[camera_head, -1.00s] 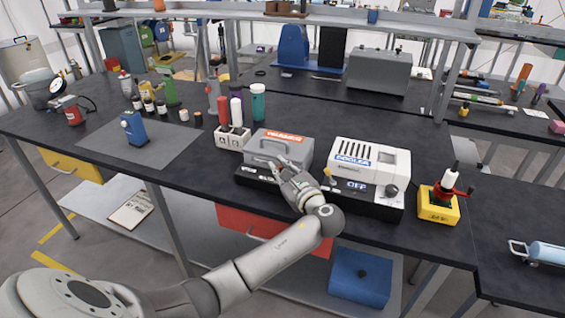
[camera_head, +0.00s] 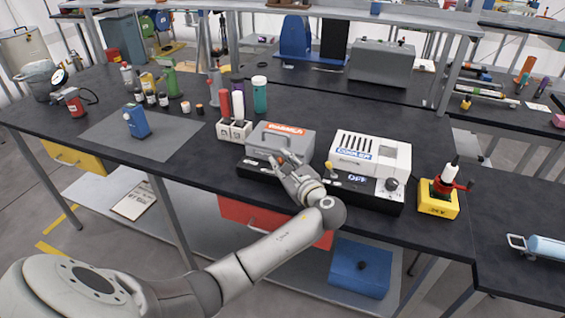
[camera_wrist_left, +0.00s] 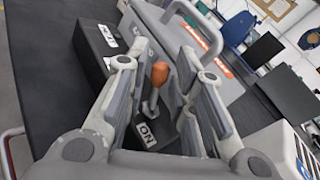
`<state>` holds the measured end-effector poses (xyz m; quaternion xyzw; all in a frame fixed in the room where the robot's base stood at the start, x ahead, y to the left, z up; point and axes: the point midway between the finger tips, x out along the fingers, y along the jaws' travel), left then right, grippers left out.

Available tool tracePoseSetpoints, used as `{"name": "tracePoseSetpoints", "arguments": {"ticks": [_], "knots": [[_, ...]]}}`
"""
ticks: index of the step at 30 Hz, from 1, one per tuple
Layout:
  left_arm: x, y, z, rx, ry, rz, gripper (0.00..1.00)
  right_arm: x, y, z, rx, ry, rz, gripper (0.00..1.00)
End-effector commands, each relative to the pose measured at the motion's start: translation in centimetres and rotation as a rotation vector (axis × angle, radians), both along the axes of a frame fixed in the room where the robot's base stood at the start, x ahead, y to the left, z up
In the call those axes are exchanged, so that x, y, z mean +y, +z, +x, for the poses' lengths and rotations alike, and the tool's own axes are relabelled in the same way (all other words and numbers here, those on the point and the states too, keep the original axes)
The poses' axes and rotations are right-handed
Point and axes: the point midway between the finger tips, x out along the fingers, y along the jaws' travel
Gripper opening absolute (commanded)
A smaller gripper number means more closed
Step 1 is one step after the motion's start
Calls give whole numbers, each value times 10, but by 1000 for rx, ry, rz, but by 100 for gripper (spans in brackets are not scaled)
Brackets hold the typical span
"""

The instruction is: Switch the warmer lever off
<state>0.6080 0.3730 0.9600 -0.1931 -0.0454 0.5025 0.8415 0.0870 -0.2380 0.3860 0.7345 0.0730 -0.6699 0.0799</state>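The warmer (camera_head: 282,141) is a grey box with a handle and an orange label, on a black base near the front edge of the bench. In the left wrist view its lever (camera_wrist_left: 156,86), with an orange knob, stands over a label (camera_wrist_left: 146,136) reading ON. My left gripper (camera_head: 284,160) is at the warmer's front. In the wrist view the open fingers (camera_wrist_left: 155,90) stand on either side of the lever, with space between each finger and the knob. My right gripper is not in view.
The white cooler (camera_head: 370,156), its panel reading OFF, stands close on the right. A yellow and red device (camera_head: 438,200) is further right. A white holder (camera_head: 234,131) with bottles stands left of the warmer.

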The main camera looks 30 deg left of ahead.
Motion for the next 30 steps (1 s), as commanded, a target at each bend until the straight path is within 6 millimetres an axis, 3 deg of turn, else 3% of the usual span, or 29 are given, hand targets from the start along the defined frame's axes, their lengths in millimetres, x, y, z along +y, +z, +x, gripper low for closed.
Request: {"name": "tracePoseSetpoints", "arguments": {"ticks": [15,21,30], "knots": [[-85,10,-48,2,-3,-4,24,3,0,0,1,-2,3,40],[-98,12,-55,1,-2,-2,24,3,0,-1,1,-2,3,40],[-99,13,-56,1,-1,-2,24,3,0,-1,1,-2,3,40]]}}
